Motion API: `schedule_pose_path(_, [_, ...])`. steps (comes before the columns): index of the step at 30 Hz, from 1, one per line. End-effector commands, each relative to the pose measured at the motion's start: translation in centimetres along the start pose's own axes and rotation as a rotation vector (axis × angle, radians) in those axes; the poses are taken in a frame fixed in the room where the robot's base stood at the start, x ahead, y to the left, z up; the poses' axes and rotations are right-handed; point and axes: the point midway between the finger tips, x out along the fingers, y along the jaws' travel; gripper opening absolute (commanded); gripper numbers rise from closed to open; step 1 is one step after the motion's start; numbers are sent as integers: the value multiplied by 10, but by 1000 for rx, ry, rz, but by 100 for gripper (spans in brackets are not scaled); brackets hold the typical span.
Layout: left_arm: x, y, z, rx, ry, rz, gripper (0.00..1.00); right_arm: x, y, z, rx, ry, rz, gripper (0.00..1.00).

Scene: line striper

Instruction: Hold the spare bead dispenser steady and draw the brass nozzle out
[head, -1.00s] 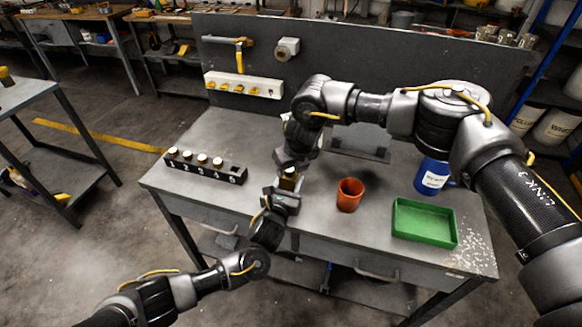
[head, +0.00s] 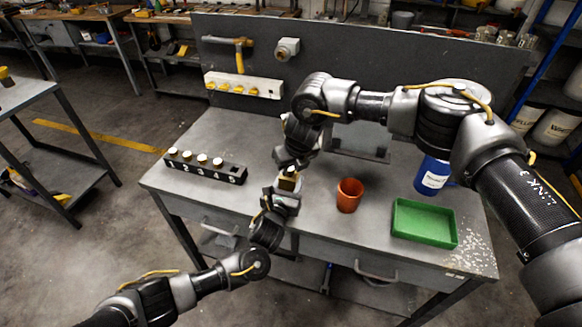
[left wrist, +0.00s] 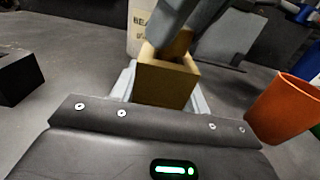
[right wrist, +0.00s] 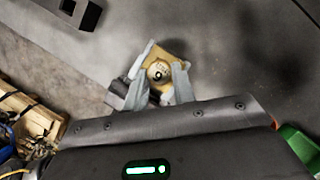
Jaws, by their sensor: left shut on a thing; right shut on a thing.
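The spare bead dispenser (head: 287,184) shows as a small tan block above the front of the bench; it is also in the left wrist view (left wrist: 166,83). My left gripper (head: 284,190) is shut on its sides from the front. My right gripper (head: 288,170) comes down from above and is shut at the block's top. The brass nozzle (right wrist: 158,71), a round brass top with a dark mark, sits between the right fingertips in the right wrist view, over the tan block. The fingers hide how far the nozzle sits inside the block.
A black numbered rack (head: 205,172) with several pale-topped pieces stands at the left; its end slot by 5 looks empty. An orange cup (head: 349,195), a green tray (head: 424,222) and a blue container (head: 432,176) are to the right. A labelled pale container (left wrist: 138,25) stands behind the dispenser.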

Motion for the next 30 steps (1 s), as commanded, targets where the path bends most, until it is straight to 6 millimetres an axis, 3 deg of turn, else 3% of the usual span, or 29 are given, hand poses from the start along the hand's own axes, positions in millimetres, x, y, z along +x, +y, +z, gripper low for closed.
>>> schedule_pose_path(17, [0,1,0,1,0,2,4,-8,0,3,0,0,1,0])
schedule_pose_path(30, [0,1,0,1,0,1,4,-28,0,10,-1,-1,0,0])
